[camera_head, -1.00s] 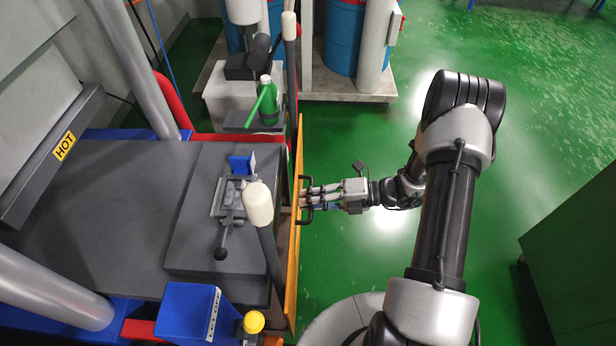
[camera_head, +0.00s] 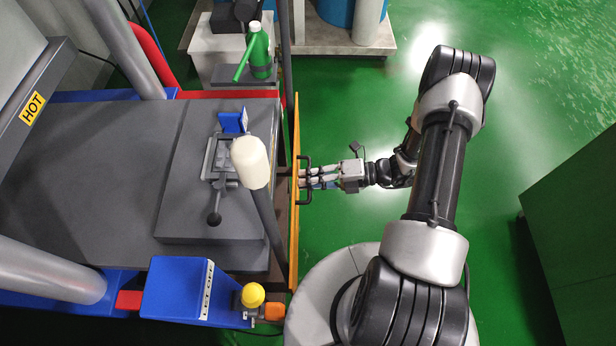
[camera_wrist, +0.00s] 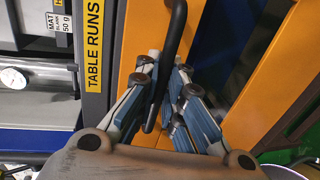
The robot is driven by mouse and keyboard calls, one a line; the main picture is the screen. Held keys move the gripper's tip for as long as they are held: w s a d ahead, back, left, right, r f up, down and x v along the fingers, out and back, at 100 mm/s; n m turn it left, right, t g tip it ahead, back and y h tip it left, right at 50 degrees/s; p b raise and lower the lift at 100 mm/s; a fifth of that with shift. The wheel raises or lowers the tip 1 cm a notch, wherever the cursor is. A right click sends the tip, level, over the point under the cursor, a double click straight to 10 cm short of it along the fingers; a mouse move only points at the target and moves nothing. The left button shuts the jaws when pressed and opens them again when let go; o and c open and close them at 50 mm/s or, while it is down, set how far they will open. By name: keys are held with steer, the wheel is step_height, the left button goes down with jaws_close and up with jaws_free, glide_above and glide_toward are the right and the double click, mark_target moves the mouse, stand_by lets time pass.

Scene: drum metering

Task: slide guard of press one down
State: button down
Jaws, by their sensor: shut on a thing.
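The guard of the press is an orange panel (camera_head: 294,225) seen nearly edge-on in the head view, along the right side of the press. In the wrist view the orange panel (camera_wrist: 140,50) fills the middle, with a black bar handle (camera_wrist: 176,30) on it. The handle also shows in the head view (camera_head: 306,158). My gripper (camera_head: 307,180) reaches the handle from the right. In the wrist view its blue-padded fingers (camera_wrist: 165,105) stand on both sides of the handle and are shut on it.
The grey press table (camera_head: 85,190) carries a clamp fixture (camera_head: 222,160) with a lever. A white-capped post (camera_head: 250,162) rises by the guard.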

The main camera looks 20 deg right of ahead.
steer(key=c, duration=2)
jaws_free()
steer(key=shift+d+f, duration=0.15)
steer(key=shift+f, duration=0.15)
steer(key=shift+r, duration=0.1)
steer(key=v, duration=1.2)
steer(key=shift+r, duration=0.1)
